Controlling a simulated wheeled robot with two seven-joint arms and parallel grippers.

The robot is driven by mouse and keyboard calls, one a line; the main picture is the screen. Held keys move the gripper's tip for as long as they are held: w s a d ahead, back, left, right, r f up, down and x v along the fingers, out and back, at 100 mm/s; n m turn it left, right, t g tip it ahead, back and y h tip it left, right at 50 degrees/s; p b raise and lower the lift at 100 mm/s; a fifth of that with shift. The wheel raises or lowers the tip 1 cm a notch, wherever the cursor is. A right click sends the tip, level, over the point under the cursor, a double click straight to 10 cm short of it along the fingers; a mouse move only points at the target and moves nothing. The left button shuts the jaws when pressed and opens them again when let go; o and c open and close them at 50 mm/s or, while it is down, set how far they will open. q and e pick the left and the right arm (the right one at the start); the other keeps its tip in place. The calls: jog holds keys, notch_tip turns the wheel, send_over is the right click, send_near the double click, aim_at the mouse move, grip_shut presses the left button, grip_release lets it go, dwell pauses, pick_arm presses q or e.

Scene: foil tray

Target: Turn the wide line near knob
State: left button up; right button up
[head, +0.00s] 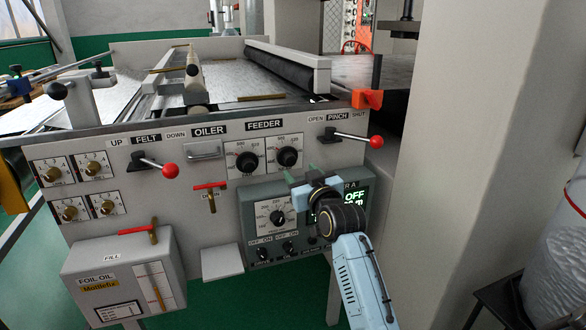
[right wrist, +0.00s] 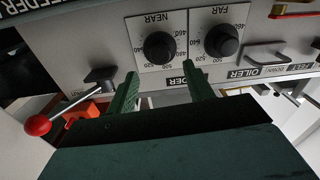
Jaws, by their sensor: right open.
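The feeder panel has two black knobs on white dial plates. In the right wrist view, which is upside down, the knob under the NEAR label (right wrist: 159,48) is on the left and the knob under FAR (right wrist: 222,41) is on the right. In the head view the near knob (head: 288,157) is the right one and the far knob (head: 247,161) the left one. I see no "wide line" wording on them. My right gripper (head: 307,180) is open and empty, just below and in front of the near knob. In the right wrist view its fingers (right wrist: 160,82) point at that knob, apart from it.
A red-ball pinch lever (head: 375,141) sticks out right of the knobs; a felt lever (head: 170,170) is at left. An oiler handle (head: 204,151) and a red-handled valve (head: 210,187) are left of the feeder knobs. A green control box (head: 257,213) sits below, partly hidden by my right arm.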

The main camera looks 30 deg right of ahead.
aim_at(291, 161)
jog(key=b+x, duration=0.1)
jog(key=x, duration=0.3)
jog(key=shift+w, duration=0.25)
pick_arm(q)
jog(key=shift+w+d+r, duration=0.3)
jog(key=shift+w+r, duration=0.05)
jog(key=shift+r, duration=0.25)
jog(key=shift+w+d+r, duration=0.3)
jog(key=shift+d+r, duration=0.05)
jog(key=shift+r, duration=0.2)
jog(key=shift+w+d+r, duration=0.3)
jog(key=shift+w+r, duration=0.05)
jog(key=shift+r, duration=0.25)
pick_arm(e)
jog(key=shift+x, duration=0.85)
pick_arm(q)
jog(key=shift+r, duration=0.1)
pick_arm(e)
jog(key=c, duration=1)
pick_arm(q)
jog(key=shift+s, duration=0.1)
